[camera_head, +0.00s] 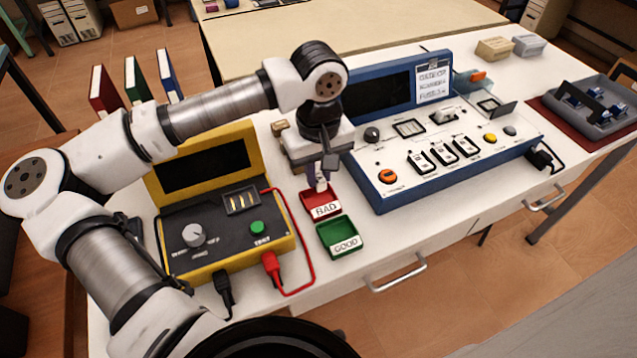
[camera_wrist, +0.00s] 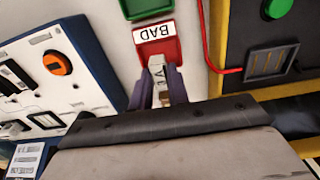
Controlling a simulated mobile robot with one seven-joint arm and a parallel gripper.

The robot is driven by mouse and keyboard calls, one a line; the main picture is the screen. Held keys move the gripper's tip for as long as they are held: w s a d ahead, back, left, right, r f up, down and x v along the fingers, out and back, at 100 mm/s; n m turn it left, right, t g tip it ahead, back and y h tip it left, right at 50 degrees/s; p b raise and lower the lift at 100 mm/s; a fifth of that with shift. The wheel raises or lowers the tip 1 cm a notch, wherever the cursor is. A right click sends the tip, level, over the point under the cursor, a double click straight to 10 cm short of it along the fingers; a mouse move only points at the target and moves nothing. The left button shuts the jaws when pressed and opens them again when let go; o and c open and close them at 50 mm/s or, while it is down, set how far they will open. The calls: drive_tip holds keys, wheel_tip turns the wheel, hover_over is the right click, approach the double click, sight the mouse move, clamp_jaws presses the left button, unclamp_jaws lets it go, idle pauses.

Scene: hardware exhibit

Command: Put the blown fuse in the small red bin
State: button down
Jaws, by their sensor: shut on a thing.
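The small red bin (camera_head: 321,202), labelled BAD, sits on the white table between the yellow tester and the blue panel. It also shows at the top of the wrist view (camera_wrist: 168,49). My gripper (camera_head: 321,184) points down over the bin's back edge. In the wrist view, my gripper (camera_wrist: 160,90) is shut on a small pale fuse (camera_wrist: 158,72) with partly readable dark lettering. The fuse overlaps the bin's near edge in that view. Its exact height above the bin, and whether it touches, cannot be told.
A green bin (camera_head: 340,238) labelled GOOD stands in front of the red one. The yellow tester (camera_head: 222,258) is at left, with a red lead (camera_head: 313,255) curving near the bins. The blue panel (camera_head: 450,185) is close at right. A grey tray (camera_head: 597,118) lies farther right.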

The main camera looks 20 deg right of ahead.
sight(319, 187)
drive_tip(key=shift+f, duration=2.3)
drive_tip(key=shift+f, duration=0.15)
drive_tip(key=c, duration=1.8)
unclamp_jaws()
drive_tip(key=shift+o, duration=0.9)
drive_tip(key=shift+r, duration=0.2)
wheel_tip(319, 187, up, 12)
drive_tip(key=shift+b, duration=0.35)
